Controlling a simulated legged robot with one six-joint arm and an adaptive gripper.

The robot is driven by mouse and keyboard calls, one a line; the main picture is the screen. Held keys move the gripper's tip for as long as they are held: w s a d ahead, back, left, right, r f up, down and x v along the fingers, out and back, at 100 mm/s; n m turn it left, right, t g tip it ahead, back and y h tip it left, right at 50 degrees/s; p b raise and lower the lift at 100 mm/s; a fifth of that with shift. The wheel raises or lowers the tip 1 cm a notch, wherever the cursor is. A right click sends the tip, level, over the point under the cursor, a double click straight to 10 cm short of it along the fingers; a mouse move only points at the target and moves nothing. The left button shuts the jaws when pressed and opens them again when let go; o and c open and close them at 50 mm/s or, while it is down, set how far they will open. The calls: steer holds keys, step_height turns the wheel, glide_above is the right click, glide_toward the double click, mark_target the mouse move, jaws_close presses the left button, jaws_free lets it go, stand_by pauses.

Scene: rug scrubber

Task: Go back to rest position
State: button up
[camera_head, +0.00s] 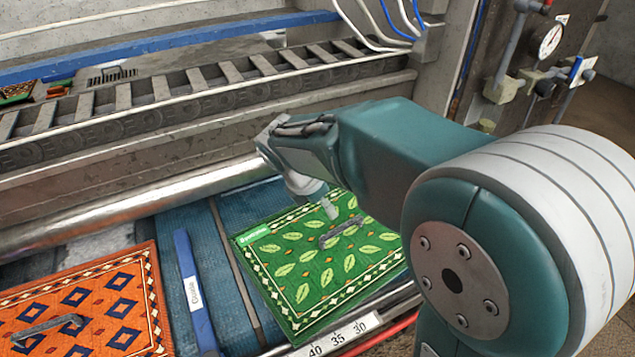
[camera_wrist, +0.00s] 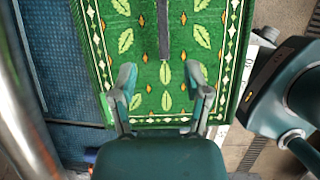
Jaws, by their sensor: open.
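My gripper (camera_wrist: 161,76) is open and empty in the wrist view, its two fingers apart with green rug showing between them. In the head view, my gripper (camera_head: 328,207) hangs above the green leaf-patterned rug (camera_head: 283,258), partly hidden by my wrist. A dark bar-like handle (camera_head: 342,232) lies on this rug. It also shows in the wrist view (camera_wrist: 163,28), just beyond the fingertips and apart from them. My arm reaches in from the right and hides the rug's right part.
An orange rug (camera_head: 110,285) with a grey handle (camera_head: 45,332) lies at left. A blue divider bar (camera_head: 191,285) separates the rugs on the blue belt (camera_head: 222,295). A metal roller (camera_head: 130,205) and slatted conveyor (camera_head: 160,88) stand behind. A numbered scale (camera_head: 335,338) edges the front.

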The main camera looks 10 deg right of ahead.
steer(key=s+d+r+m+t+y, duration=0.1)
steer(key=s+d+r+m+y, duration=0.1)
steer(key=s+m, duration=0.7)
steer(key=s+d+r+m+t+y, duration=0.2)
steer(key=s+d+r+m, duration=0.2)
steer(key=s+m, duration=0.5)
steer(key=r+m, duration=0.1)
steer(key=m, duration=0.4)
steer(key=shift+s+t, duration=0.25)
steer(key=shift+t, duration=0.05)
